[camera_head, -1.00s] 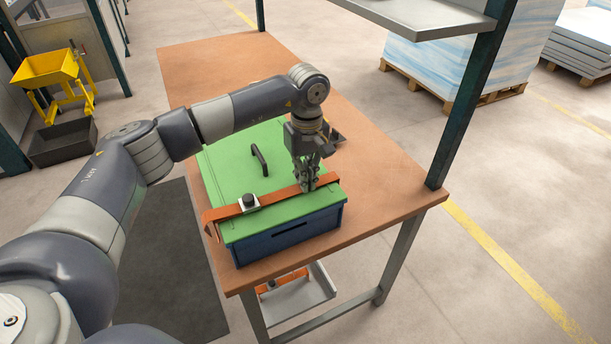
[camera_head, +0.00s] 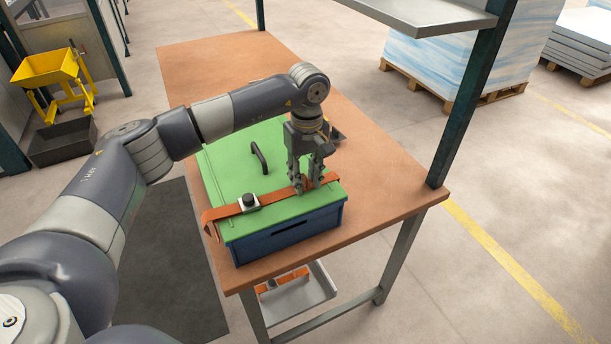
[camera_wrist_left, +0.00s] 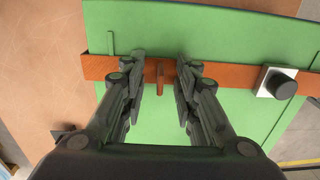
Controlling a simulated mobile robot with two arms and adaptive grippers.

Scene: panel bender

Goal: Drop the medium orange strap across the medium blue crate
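The orange strap (camera_head: 276,198) lies across the green lid (camera_head: 228,170) of the blue crate (camera_head: 288,236), near its front edge. Its left end hangs over the lid's left edge. A grey buckle with a dark knob (camera_head: 249,202) sits on the strap. My left gripper (camera_head: 308,187) is open, low over the strap's right part. In the left wrist view the strap (camera_wrist_left: 225,75) runs crosswise below the parted fingers (camera_wrist_left: 160,62), with a small upright orange tab between them. Whether a finger touches the strap is unclear. My right gripper is out of view.
The crate stands on a brown table (camera_head: 385,180) with free room behind and to the right. A dark handle (camera_head: 259,158) rises from the lid. A grey shelf (camera_head: 425,15) and dark post (camera_head: 465,95) stand right. Below, a tray (camera_head: 318,297) holds orange material (camera_head: 290,277).

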